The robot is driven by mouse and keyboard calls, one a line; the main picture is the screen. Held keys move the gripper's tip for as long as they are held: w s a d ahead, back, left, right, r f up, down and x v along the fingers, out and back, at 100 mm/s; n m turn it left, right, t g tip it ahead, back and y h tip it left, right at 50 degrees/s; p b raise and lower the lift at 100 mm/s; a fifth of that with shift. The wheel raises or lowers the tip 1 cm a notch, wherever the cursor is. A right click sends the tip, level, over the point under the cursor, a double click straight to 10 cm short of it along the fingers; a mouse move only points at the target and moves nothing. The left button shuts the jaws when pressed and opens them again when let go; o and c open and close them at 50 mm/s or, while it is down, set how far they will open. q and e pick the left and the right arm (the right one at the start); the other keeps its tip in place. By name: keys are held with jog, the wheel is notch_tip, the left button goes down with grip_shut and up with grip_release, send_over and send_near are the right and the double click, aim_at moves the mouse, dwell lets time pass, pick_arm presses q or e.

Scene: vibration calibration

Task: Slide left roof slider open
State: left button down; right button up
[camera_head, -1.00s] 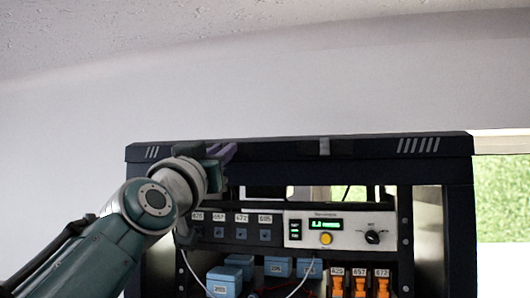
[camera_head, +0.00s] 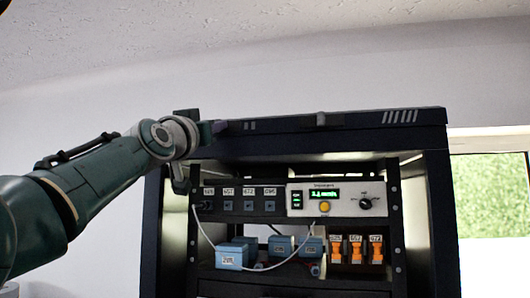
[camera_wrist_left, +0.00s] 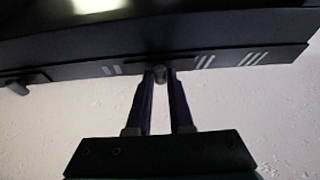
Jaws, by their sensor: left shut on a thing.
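The dark roof (camera_head: 350,134) of the equipment rack shows in the head view. My left gripper (camera_head: 222,126) is at its front edge, near the roof's left end. In the left wrist view, the fingers of my left gripper (camera_wrist_left: 160,82) are shut around a small dark knob, the left roof slider (camera_wrist_left: 160,73), on the roof's edge. In the head view this slider is hidden behind the gripper. The other slider (camera_head: 323,118) sits near the middle of the roof's edge. It also shows at the left in the wrist view (camera_wrist_left: 18,86).
Below the roof are a panel with a green display (camera_head: 325,194), a row of numbered dark modules (camera_head: 238,206), blue boxes (camera_head: 236,254) and orange switches (camera_head: 355,250). A white cable loops in front.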

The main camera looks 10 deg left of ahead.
pick_arm(q)
jog(key=a+b, duration=0.1)
jog(key=a, duration=0.2)
jog(key=shift+a+b, duration=0.15)
jog(key=shift+b, duration=0.2)
pick_arm(e)
notch_tip(320, 180, down, 3)
jog(key=shift+f, duration=0.1)
pick_arm(q)
jog(key=c, duration=0.8)
grip_release()
